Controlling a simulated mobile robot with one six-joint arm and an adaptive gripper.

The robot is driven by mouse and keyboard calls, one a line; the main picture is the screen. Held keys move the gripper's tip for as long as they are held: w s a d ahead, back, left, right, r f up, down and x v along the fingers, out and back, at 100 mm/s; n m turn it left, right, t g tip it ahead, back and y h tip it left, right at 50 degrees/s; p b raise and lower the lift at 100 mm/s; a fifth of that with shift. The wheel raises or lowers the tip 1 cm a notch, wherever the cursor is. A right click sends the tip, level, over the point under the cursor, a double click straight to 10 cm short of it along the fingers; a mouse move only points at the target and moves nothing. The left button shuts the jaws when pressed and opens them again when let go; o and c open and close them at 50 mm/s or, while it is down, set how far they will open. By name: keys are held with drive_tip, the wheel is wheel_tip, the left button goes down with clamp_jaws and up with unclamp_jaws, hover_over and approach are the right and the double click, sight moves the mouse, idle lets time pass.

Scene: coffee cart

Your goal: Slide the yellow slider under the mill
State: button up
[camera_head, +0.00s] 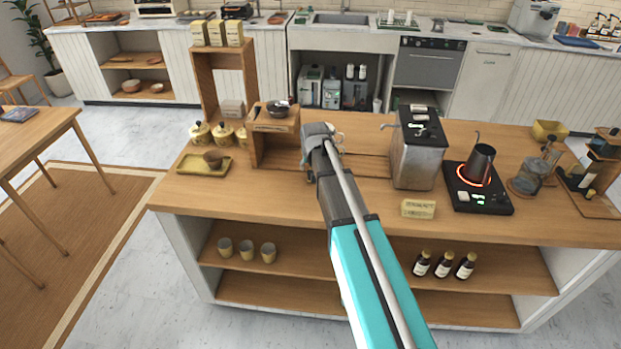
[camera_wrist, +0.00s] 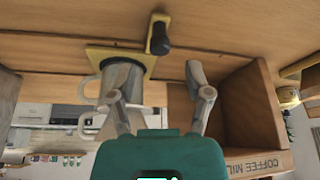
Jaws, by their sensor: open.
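The wrist view is upside down, with the counter at its top. The yellow slider (camera_wrist: 95,55) lies there as a flat plate with a yellow bracket and a dark knob. A metal jug (camera_wrist: 128,78) stands on the plate. My gripper (camera_wrist: 158,90) is open and empty, with one finger overlapping the jug in view and the knob apart from the fingertips. The mill's wooden box (camera_wrist: 250,105), lettered COFFEE MILL, is beside the slider. In the head view my gripper (camera_head: 322,138) is just right of the box (camera_head: 262,152) and mostly hides the slider.
Left of the box are yellow jars (camera_head: 222,131) and a yellow tray (camera_head: 190,169) with a small bowl. To the right stand a metal machine (camera_head: 416,160) and a dark pitcher (camera_head: 480,163) on a glowing hot plate. The front counter is mostly clear.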

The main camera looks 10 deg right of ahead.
sight(310, 172)
drive_tip(key=shift+b+x, duration=2.25)
drive_tip(key=shift+x, duration=0.55)
clamp_jaws()
